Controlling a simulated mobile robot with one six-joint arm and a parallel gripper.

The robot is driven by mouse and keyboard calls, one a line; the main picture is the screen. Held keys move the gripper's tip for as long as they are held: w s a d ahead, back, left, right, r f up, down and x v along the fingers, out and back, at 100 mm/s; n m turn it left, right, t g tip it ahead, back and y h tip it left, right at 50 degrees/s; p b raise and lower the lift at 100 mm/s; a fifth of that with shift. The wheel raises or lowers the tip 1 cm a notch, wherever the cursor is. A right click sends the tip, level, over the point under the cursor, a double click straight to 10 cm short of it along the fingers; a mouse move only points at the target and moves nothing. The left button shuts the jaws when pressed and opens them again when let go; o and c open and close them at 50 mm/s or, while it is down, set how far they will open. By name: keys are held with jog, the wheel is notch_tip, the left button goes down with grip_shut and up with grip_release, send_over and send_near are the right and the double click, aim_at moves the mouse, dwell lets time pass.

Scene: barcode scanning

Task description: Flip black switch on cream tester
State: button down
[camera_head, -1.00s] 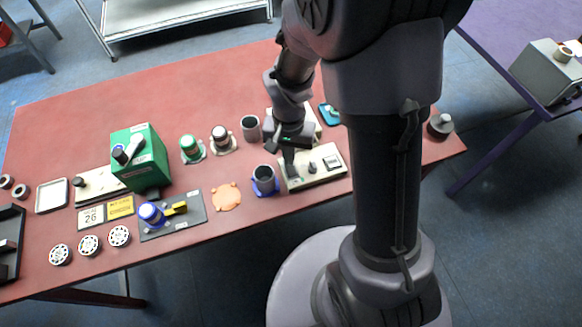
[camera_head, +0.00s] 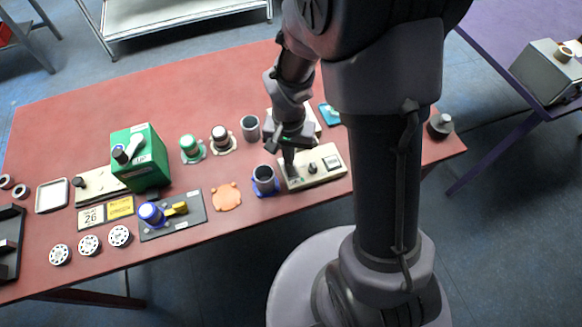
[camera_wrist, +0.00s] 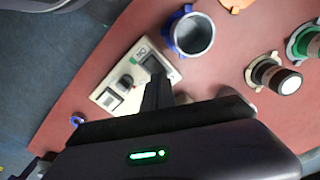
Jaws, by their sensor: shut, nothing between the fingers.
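The cream tester (camera_head: 325,176) lies near the front edge of the red table, left of my column. A black knob (camera_head: 312,168) and a light panel with a dark frame (camera_head: 332,162) show on its top. In the wrist view the tester (camera_wrist: 113,91) has a black knob (camera_wrist: 126,80) and a dark framed part at its near end, partly behind my fingers. My gripper (camera_head: 291,176) is shut and empty, pointing down over the tester's left end. It also shows in the wrist view (camera_wrist: 157,82). Whether the fingertips touch the black switch cannot be told.
A grey cup in a blue holder (camera_head: 264,181) stands just left of the tester. Another grey cup (camera_head: 250,128) stands behind. A green box (camera_head: 140,160) and a dark plate (camera_head: 185,222) are farther left. The red table (camera_head: 215,85) is clear at the back.

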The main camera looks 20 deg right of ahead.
aim_at(288, 175)
jog(key=shift+f+b, duration=0.8)
jog(key=shift+f, duration=0.15)
dwell(0.5)
jog(key=shift+r, duration=0.1)
notch_tip(288, 175, up, 7)
jog(key=p, duration=0.5)
jog(key=shift+p, duration=0.4)
jog(key=s+a+r+t+y, duration=0.1)
jog(key=s+a+r+t, duration=0.1)
jog(key=s+r, duration=0.4)
jog(key=s+a+r+n+t+y+b, duration=0.1)
jog(key=s+r, duration=0.5)
jog(key=r, duration=0.9)
jog(key=a+t, duration=0.1)
jog(key=t, duration=0.1)
jog(key=shift+s+n+t, duration=0.3)
jog(key=shift+s+t, duration=0.1)
jog(key=shift+r, duration=0.1)
